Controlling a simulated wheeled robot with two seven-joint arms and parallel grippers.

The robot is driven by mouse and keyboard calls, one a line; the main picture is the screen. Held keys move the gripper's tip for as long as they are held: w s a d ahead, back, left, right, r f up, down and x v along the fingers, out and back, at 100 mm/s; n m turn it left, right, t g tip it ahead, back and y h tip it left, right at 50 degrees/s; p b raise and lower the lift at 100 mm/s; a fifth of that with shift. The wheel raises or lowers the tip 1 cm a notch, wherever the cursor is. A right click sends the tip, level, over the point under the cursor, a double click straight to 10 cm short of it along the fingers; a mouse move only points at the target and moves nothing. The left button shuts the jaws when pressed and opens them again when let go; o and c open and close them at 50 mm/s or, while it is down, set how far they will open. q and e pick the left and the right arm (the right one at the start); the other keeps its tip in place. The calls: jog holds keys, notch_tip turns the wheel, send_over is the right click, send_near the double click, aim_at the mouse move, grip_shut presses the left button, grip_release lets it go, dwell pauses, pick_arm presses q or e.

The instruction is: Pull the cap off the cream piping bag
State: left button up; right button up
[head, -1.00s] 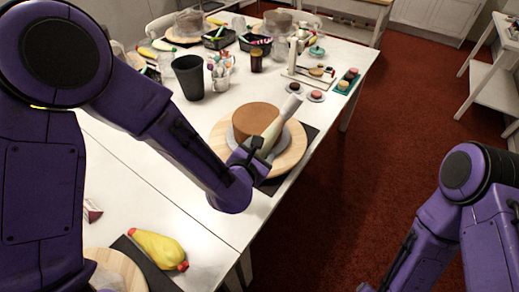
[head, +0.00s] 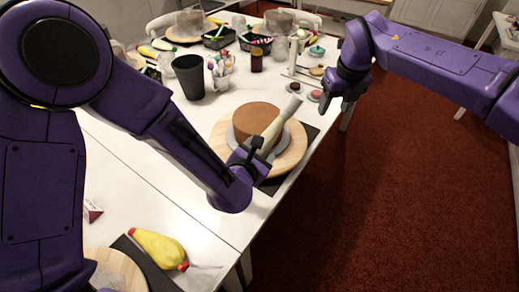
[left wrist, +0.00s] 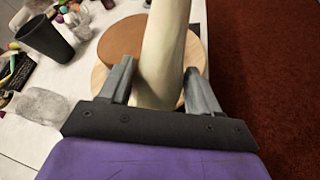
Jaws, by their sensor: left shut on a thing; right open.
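The cream piping bag (head: 273,132) is held by my left gripper (head: 250,150), which is shut on it. The bag slants up and to the right, and its grey cap (head: 292,105) shows at the upper end. In the left wrist view the bag (left wrist: 163,50) stands between the two fingers (left wrist: 157,85); its upper end is cut off by the picture's top edge. My right gripper (head: 330,100) is open and empty, to the right of the cap and apart from it.
A brown cake (head: 257,120) sits on a wooden turntable (head: 226,149) behind the bag. A yellow piping bag (head: 158,247) lies at the front. Red floor is clear right of the table.

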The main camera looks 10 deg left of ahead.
aim_at(300, 98)
jog(key=s+a+r+m+g+y, duration=0.2)
jog(key=a+r+g+y, duration=0.15)
jog(key=r+y, duration=0.45)
jog(key=a+f, duration=0.2)
jog(key=a+f+h, duration=0.1)
jog(key=a+f, duration=0.1)
jog(key=s+a+f+h, duration=0.1)
jog(key=a+f, duration=0.1)
jog(key=shift+s+t, duration=0.1)
jog(key=shift+t, duration=0.25)
jog(key=shift+d, duration=0.1)
jog(key=c, duration=0.9)
jog(key=shift+w+d+r, duration=0.3)
jog(key=shift+d+r, duration=0.15)
jog(key=shift+r, duration=0.35)
jog(key=shift+w+d+r, duration=0.35)
jog(key=shift+d+r, duration=0.05)
jog(key=shift+r, duration=0.45)
jog(key=shift+w+d+r, duration=0.3)
jog(key=shift+d+r, duration=0.15)
jog(key=shift+r, duration=0.35)
